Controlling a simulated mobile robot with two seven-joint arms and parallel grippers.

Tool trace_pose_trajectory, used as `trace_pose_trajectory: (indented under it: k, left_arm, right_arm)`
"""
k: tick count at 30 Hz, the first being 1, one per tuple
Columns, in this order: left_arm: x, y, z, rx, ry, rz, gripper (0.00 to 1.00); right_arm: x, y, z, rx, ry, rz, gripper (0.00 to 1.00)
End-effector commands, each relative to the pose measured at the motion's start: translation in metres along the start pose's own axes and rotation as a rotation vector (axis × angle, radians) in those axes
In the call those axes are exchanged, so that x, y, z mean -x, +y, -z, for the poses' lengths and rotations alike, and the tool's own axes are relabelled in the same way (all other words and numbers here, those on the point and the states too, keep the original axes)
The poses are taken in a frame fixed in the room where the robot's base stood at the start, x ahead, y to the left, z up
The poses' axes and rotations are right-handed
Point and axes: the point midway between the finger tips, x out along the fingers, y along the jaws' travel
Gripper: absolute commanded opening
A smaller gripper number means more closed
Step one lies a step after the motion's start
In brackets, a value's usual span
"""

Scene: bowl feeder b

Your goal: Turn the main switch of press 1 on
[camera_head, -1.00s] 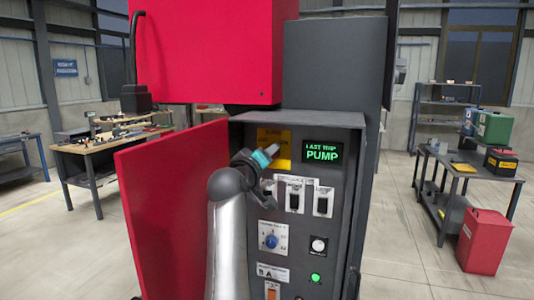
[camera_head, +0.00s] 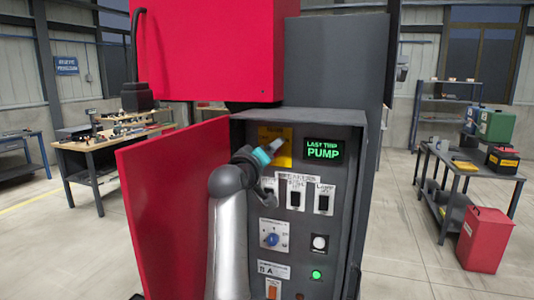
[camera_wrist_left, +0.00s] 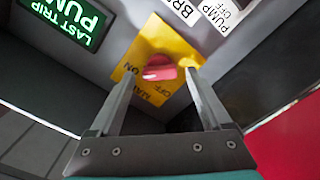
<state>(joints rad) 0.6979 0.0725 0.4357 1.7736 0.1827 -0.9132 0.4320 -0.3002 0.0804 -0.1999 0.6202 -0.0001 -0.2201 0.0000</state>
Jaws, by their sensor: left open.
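The main switch is a red knob (camera_wrist_left: 160,68) on a yellow plate (camera_wrist_left: 158,46) marked ON and OFF in the left wrist view. Its grip lies nearly crosswise in that view; I cannot tell its setting for sure. My left gripper (camera_wrist_left: 159,76) is open, with one finger on each side of the knob and a gap on both sides. In the head view the yellow plate (camera_head: 285,158) is at the top left of the control panel, and my left gripper (camera_head: 276,145) is in front of it, hiding the knob. My right gripper is not in view.
A green-lit display (camera_head: 322,149) reads LAST TRIP PUMP. Toggle switches (camera_head: 296,196), a blue dial (camera_head: 272,239) and a lit green button (camera_head: 316,274) sit lower on the panel. The open red door (camera_head: 165,200) stands left of my arm.

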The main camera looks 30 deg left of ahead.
Motion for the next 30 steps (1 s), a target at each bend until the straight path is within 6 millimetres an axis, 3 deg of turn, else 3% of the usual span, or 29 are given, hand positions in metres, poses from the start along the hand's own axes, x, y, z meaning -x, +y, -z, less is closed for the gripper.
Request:
trace_pose_trajectory:
  k: [8,30]
  left_arm:
    - [0.015,-0.001,-0.001,0.001,0.000,0.000,0.82]
    - [0.127,-0.001,-0.001,0.000,0.001,0.000,0.82]
  right_arm:
    - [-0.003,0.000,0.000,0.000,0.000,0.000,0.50]
    - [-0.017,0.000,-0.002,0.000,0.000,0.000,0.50]
